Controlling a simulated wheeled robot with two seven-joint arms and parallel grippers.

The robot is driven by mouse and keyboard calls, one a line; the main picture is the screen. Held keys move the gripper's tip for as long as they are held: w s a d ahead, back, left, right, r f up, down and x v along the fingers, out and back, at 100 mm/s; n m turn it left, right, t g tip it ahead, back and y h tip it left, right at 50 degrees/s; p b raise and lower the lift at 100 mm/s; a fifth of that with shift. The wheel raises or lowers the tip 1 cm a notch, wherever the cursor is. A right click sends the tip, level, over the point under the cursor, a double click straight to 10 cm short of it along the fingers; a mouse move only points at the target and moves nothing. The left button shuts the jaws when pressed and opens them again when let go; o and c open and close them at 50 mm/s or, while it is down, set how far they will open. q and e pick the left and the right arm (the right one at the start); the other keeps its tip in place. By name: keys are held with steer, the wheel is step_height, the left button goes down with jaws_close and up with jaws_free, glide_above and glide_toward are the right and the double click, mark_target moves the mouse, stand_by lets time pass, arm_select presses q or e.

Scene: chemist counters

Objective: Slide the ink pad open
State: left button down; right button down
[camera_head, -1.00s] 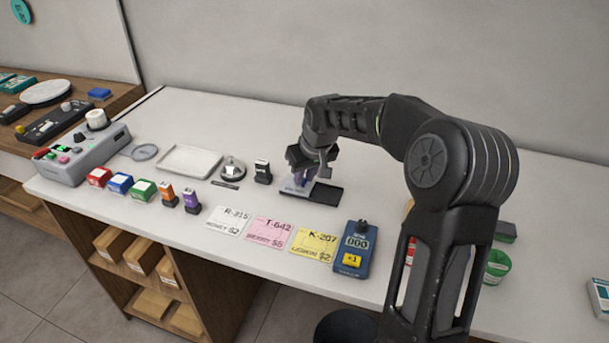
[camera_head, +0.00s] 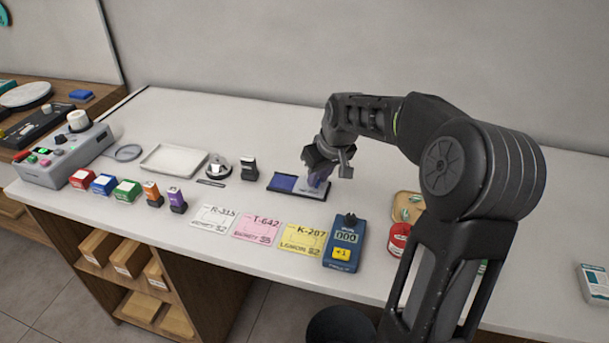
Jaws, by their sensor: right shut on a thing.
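The ink pad (camera_head: 283,183) lies on the white counter, a flat dark tray. Its left part shows a bare blue-purple pad. Its pale sliding lid (camera_head: 309,191) covers the right part. My right gripper (camera_head: 317,178) points down over the lid and is shut on the lid's purple raised grip, which the fingers partly hide. My left gripper is not in view.
A black stamp (camera_head: 249,168) and a round metal piece (camera_head: 217,167) stand left of the pad. Counter behind the pad is clear.

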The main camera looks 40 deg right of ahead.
steer(key=shift+w, duration=0.1)
steer(key=c, duration=1.3)
jaws_free()
steer(key=v, duration=0.7)
steer(key=shift+r, duration=0.35)
steer(key=shift+s+a, duration=0.1)
steer(key=shift+s, duration=0.15)
